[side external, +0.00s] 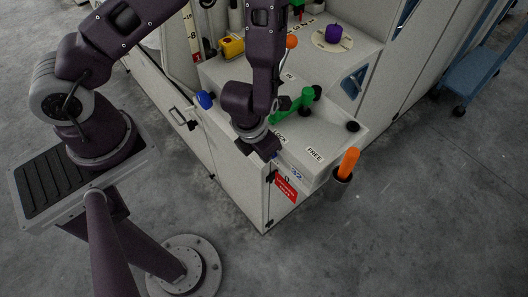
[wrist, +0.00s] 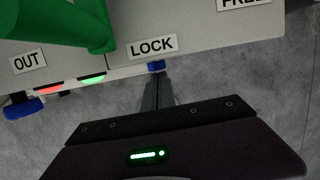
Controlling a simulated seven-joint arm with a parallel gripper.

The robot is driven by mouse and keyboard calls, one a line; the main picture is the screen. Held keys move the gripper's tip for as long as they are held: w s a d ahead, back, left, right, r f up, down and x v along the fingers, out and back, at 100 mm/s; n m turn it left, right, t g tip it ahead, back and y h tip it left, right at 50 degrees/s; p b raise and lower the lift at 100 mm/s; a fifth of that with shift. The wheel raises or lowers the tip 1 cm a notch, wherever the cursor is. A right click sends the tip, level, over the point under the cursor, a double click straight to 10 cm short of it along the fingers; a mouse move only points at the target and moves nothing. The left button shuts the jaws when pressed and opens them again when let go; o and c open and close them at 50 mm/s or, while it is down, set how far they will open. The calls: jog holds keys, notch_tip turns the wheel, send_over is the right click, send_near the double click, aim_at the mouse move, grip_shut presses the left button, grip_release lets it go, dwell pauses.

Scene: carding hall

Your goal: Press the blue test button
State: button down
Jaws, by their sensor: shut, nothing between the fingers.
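A small blue button (wrist: 156,66) shows in the wrist view on the cabinet's front edge, just below the LOCK label. In the side external view a little blue (side external: 273,154) shows at my fingertips. My gripper (side external: 267,152) is shut and empty at this front edge, pointing at the face. In the wrist view its fingers (wrist: 154,90) end right at the small blue button and partly cover it; I cannot tell whether they touch. A larger blue knob (side external: 204,99) sticks out farther left; it also shows in the wrist view (wrist: 25,107).
A green lever (side external: 291,104) stands on the cabinet top near my wrist, beside the LOCK and FREE labels. Red (wrist: 51,90) and green (wrist: 93,79) marks lie along the front edge. An orange-handled item sits in a holder (side external: 339,187) at the right corner. Floor in front is clear.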

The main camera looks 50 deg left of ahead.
jog(key=shift+w+r, duration=0.1)
jog(key=shift+w, duration=1.1)
jog(key=s, duration=0.5)
jog(key=v, duration=0.9)
jog(key=shift+s+r, duration=0.15)
jog(key=shift+r, duration=0.25)
